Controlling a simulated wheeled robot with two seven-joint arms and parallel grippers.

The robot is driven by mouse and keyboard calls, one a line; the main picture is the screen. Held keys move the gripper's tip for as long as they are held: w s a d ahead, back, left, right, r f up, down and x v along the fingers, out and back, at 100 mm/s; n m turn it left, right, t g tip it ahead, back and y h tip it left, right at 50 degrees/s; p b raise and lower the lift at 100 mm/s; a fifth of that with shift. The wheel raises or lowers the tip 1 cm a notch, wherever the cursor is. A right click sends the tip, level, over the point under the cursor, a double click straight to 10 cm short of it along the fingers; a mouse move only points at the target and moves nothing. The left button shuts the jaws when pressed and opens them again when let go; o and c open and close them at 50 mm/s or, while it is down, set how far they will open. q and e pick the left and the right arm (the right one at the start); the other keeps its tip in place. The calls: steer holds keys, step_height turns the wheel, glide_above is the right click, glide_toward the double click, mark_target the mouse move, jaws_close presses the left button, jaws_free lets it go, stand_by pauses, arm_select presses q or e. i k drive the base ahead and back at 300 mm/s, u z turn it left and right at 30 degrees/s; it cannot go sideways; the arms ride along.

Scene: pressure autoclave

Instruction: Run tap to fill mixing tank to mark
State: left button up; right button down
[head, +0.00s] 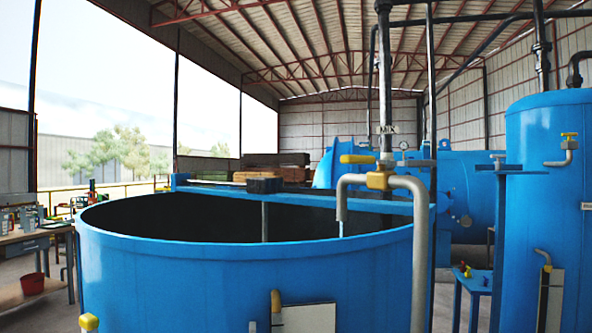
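The large round blue mixing tank (180,275) fills the lower left and middle of the head view. Its inside is dark, and I cannot make out a liquid level or a fill mark. A grey bent tap pipe (420,255) rises at the tank's right, and its spout (342,200) points down over the tank. The tap has a brass body and a yellow lever handle (357,159) pointing left. A short pale streak (341,229) shows below the spout; it looks like water. Neither of my grippers is in view.
A blue beam with a dark block (264,185) crosses the tank top. A second blue tank (540,220) with a yellow-handled valve stands at right, with a small blue stand (474,281) beside it. A workbench (30,237) and red bucket (33,284) are at left.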

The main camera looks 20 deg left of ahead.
mark_target(344, 158)
steer(key=u, duration=0.7)
steer(key=k, duration=0.85)
steer(key=z, duration=1.1)
steer(key=i, duration=0.55)
